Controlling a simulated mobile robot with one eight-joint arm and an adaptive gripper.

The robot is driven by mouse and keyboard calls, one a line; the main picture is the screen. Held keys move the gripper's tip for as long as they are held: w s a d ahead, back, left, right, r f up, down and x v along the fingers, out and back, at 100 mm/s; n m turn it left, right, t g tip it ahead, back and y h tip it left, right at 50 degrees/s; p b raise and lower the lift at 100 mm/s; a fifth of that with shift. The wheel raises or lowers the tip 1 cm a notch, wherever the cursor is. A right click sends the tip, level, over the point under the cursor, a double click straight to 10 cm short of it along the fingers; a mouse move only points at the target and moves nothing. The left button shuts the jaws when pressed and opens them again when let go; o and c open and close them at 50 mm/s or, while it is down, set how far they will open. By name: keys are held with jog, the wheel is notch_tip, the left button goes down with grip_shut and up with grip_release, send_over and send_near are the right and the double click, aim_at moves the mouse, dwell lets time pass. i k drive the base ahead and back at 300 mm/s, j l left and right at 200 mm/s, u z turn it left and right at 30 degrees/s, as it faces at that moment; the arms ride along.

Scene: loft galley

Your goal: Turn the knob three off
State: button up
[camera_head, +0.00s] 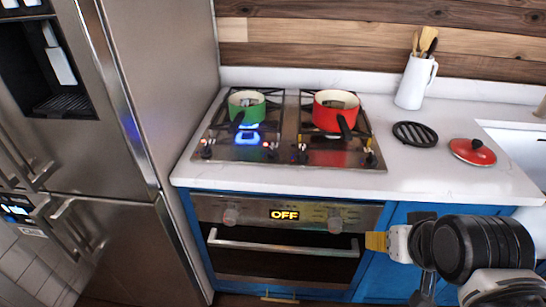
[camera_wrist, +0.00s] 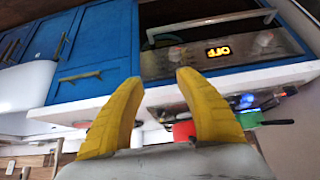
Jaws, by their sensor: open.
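The cooktop (camera_head: 225,154) has a row of small knobs along its front edge: a far left knob (camera_head: 207,150), a second (camera_head: 268,148), a third from the left (camera_head: 302,153) and a far right knob (camera_head: 371,158). No numbers are readable on them. Blue flame (camera_head: 247,137) shows at the left, below the green pot (camera_head: 246,104); none is visible under the red pot (camera_head: 335,110). My gripper (camera_head: 378,241) is in front of the counter, right of the oven and apart from the knobs. In the wrist view its yellow fingers (camera_wrist: 158,82) are spread and empty.
The oven (camera_head: 285,240) below has two knobs and a display reading OFF. A steel fridge (camera_head: 140,110) stands left. On the counter right are a black trivet (camera_head: 415,134), a red lid (camera_head: 472,151) and a white utensil jug (camera_head: 414,83). The counter front is clear.

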aim_at(272, 155)
jog(key=i+j, duration=0.15)
jog(key=j, duration=0.15)
jog(key=i+j, duration=0.15)
jog(key=j, duration=0.2)
jog(key=i+j, duration=0.35)
jog(key=j, duration=0.25)
